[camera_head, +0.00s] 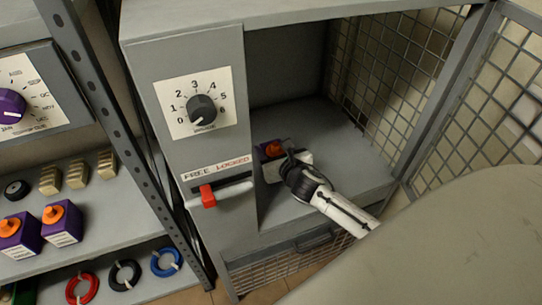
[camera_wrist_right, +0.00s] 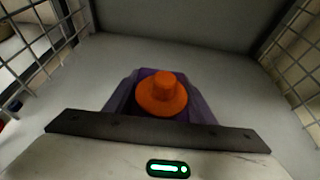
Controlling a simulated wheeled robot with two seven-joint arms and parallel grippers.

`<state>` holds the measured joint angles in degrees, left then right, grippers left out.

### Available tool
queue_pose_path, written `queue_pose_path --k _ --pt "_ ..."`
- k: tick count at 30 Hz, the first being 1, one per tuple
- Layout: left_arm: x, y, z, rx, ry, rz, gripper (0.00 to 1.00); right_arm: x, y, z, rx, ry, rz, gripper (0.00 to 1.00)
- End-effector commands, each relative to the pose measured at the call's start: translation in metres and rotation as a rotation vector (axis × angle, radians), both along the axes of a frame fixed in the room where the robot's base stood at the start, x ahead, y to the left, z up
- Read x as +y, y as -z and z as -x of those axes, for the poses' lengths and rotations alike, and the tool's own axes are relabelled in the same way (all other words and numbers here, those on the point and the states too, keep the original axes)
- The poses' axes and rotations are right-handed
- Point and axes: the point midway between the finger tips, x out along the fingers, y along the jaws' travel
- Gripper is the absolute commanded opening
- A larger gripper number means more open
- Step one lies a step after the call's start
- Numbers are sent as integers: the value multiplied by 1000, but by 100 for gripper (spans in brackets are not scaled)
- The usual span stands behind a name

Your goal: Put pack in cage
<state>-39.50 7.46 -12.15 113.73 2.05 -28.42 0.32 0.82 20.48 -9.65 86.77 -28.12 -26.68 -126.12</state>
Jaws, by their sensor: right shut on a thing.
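A purple pack with an orange knob (camera_head: 272,149) is inside the open grey cage (camera_head: 340,128), near its left wall and at floor level. My right gripper (camera_head: 285,160) is shut on this pack, reaching in from the front right. In the right wrist view the pack (camera_wrist_right: 120,95) stands upright in front of the gripper, its orange knob facing up, with the cage floor around it. The gripper hides much of its near side. Whether its base touches the floor I cannot tell. My left gripper is not in view.
The mesh door (camera_head: 480,90) stands open at the right. A dial (camera_head: 203,109) and a red slider handle (camera_head: 208,196) sit on the cage's left front panel. A shelf (camera_head: 110,200) at the left holds two more purple packs (camera_head: 62,222) and coloured rings (camera_head: 166,262).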

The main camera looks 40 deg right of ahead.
Motion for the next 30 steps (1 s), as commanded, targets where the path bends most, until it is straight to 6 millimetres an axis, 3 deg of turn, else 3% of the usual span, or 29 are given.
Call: queue_pose_path --k 4,15,16,18,19,30 --pt "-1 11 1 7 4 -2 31 0 21 -1 -4 0 -1 2" --pt "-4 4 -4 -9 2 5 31 0 24 -1 -6 -1 2 2" --pt "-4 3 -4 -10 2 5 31 0 27 0 1 -1 2 53" --pt "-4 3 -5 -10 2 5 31 0 26 0 1 -1 2 65" --pt "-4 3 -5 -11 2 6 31 0 26 0 2 0 0 69" --pt "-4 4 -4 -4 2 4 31 1 22 3 2 0 0 69"
